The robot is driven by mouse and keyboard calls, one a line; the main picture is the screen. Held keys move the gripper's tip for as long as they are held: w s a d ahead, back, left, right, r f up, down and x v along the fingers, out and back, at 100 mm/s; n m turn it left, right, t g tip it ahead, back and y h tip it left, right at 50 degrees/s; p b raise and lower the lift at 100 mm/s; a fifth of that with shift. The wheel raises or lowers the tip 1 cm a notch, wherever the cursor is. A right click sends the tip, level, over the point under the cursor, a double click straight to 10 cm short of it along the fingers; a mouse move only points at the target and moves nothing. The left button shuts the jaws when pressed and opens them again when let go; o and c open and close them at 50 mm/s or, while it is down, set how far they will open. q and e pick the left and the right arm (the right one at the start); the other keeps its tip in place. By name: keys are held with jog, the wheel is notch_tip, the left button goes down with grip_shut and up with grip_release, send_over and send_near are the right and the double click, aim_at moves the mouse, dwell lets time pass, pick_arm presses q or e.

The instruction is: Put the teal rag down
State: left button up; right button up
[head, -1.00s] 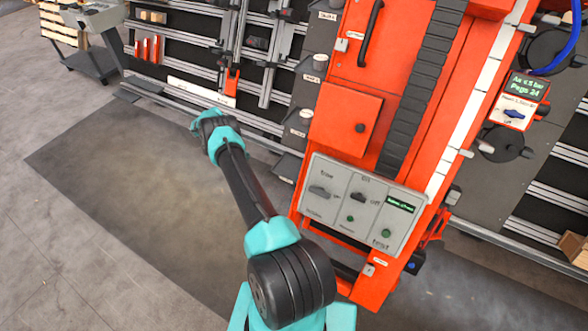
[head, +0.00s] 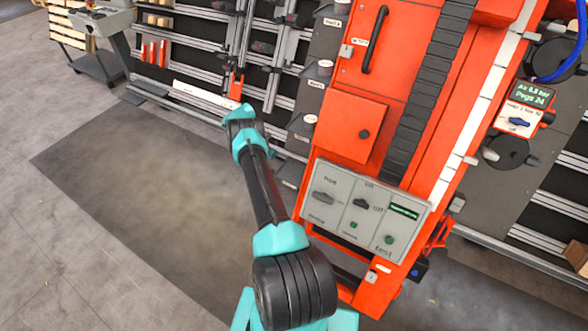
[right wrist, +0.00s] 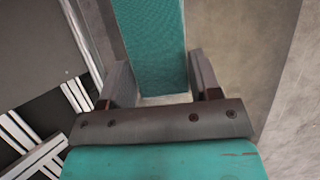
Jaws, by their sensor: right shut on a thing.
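In the right wrist view a teal rag (right wrist: 150,30) runs as a long flat strip between the two fingers of my right gripper (right wrist: 159,62). The fingers are shut on it, and the strip reaches out past the top of the picture. In the head view one arm of mine reaches up from the bottom middle. Its far end hangs in front of the lower rails, left of the orange machine, and I cannot make out its fingers or the rag there. My left gripper is not in view.
The orange machine (head: 345,125) stands right of the arm, with a grey control panel (head: 365,210). A dark floor mat (head: 130,190) lies open to the left. A rail rack (head: 190,65) lines the back. A grey cart (head: 100,60) stands at the upper left.

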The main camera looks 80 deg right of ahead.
send_near(295, 172)
jog(key=shift+s+x, duration=0.25)
jog(key=shift+x, duration=0.9)
jog(key=shift+r, duration=0.1)
jog(key=shift+s+a, duration=0.1)
jog(key=shift+s, duration=0.15)
jog(key=shift+s+a, duration=0.15)
jog(key=shift+s, duration=0.2)
jog(key=shift+w+f, duration=0.1)
jog(key=shift+f, duration=1.65)
jog(key=shift+f, duration=0.15)
jog(key=o, duration=1)
